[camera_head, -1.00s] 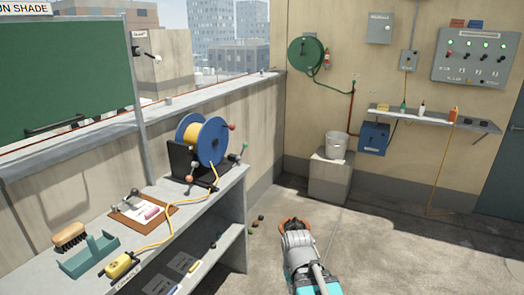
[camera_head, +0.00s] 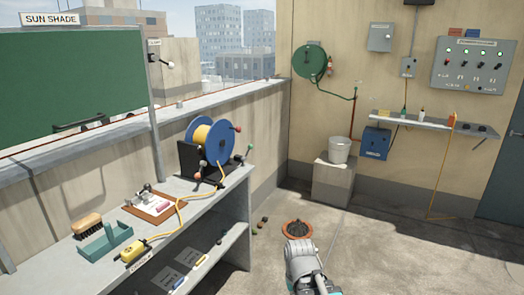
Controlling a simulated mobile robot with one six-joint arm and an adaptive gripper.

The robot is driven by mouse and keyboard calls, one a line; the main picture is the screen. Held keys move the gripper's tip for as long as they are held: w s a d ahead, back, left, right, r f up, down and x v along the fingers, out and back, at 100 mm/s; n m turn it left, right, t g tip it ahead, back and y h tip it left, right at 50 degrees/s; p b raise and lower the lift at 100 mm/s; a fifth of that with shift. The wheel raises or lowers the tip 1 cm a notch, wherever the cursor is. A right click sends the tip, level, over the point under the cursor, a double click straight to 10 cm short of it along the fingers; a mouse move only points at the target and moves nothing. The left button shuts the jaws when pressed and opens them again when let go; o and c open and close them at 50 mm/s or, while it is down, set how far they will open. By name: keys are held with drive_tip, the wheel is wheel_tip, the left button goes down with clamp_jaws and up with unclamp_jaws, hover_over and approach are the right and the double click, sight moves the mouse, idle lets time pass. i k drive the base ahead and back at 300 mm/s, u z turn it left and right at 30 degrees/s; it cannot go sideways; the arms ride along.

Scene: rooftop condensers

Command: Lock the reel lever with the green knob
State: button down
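The cable reel (camera_head: 222,142) has blue flanges and a yellow core and stands on a black stand on the grey bench at the left. A lever with a green knob (camera_head: 248,149) sticks out at the right side of the reel, tilted up to the right. A red knob (camera_head: 237,128) sits at the reel's upper right. Another lever with a dark reddish knob (camera_head: 197,176) is at the stand's front. My gripper (camera_head: 296,246) is low in the middle, over the floor, right of the bench and apart from the reel. Its fingers are not clear.
The bench (camera_head: 215,207) carries a clipboard (camera_head: 152,208), a brush (camera_head: 87,226), a teal tray (camera_head: 104,244) and a yellow cable box (camera_head: 132,251). A bucket (camera_head: 339,150) stands on a block. The floor at right is clear.

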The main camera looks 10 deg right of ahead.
sight(250, 146)
drive_tip(key=u, duration=0.1)
drive_tip(key=i, duration=0.95)
